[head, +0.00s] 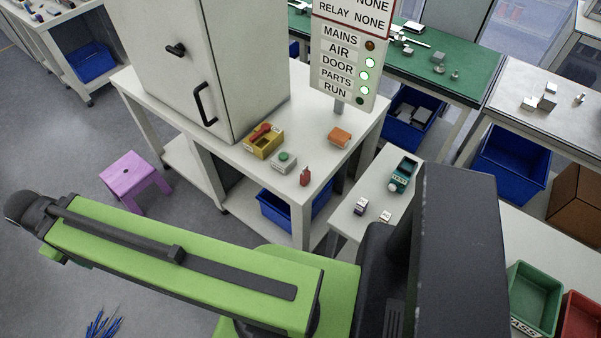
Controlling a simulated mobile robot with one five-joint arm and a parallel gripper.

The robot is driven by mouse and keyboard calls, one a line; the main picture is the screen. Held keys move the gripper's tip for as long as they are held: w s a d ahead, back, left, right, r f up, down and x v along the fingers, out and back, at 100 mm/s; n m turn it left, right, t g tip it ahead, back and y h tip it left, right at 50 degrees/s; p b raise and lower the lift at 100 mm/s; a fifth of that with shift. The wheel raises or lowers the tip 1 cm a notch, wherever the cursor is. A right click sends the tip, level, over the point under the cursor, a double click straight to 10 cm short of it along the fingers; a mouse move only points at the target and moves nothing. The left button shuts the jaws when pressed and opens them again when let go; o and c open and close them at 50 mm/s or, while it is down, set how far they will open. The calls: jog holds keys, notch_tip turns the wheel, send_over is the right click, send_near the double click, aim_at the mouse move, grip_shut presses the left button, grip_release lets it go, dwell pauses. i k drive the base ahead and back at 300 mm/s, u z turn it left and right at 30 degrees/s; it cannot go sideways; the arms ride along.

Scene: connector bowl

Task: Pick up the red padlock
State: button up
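A small red object (305,177), which looks like the red padlock, stands upright near the front right corner of a white table (240,158). It is too small to make out its shackle. My green and black arm crosses the foreground, well short of the padlock and apart from it. The fingers of my gripper do not show in the head view.
Beside the padlock are a grey box with a green button (284,160), a yellow box with a red handle (264,140) and an orange block (340,137). A grey cabinet (200,70) stands behind left. A purple stool (136,180) is on the floor.

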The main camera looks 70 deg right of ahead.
aim_at(306, 175)
jog(key=u, duration=0.05)
jog(key=i, duration=0.6)
jog(key=z, duration=3.2)
jog(key=k, duration=0.8)
jog(key=u, duration=0.05)
jog(key=i, duration=0.8)
jog(key=u, duration=0.4)
